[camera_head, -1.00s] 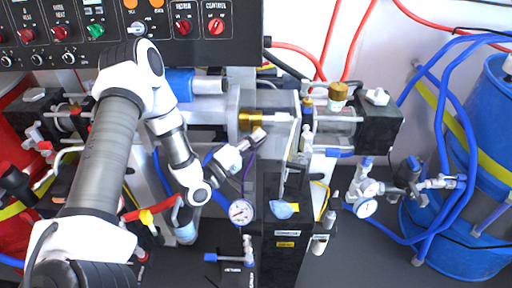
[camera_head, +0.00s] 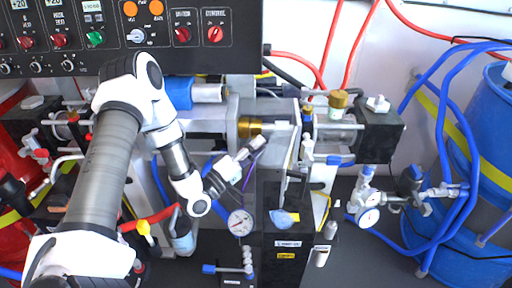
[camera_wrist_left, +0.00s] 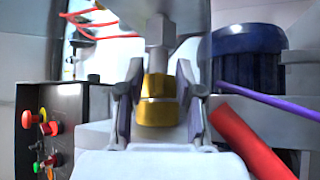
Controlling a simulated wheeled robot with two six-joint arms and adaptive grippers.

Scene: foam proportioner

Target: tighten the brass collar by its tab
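The brass collar (camera_head: 250,128) sits on the horizontal silver shaft at the middle of the machine. In the left wrist view the collar (camera_wrist_left: 157,100) shows as two stacked gold bands, centred between my fingers. I cannot make out its tab. My left gripper (camera_head: 255,148) reaches up from the lower left to just below the collar in the head view. In the left wrist view its two fingers (camera_wrist_left: 160,85) stand apart on either side of the collar, with small gaps. I cannot tell whether the fingertips touch it. My right gripper is in no view.
A pressure gauge (camera_head: 240,223) sits below my left gripper. A black control panel (camera_head: 130,40) overhangs at the upper left. A blue cylinder (camera_wrist_left: 248,60), a purple hose (camera_wrist_left: 265,103) and a red hose (camera_wrist_left: 250,140) lie close right of the fingers in the wrist view.

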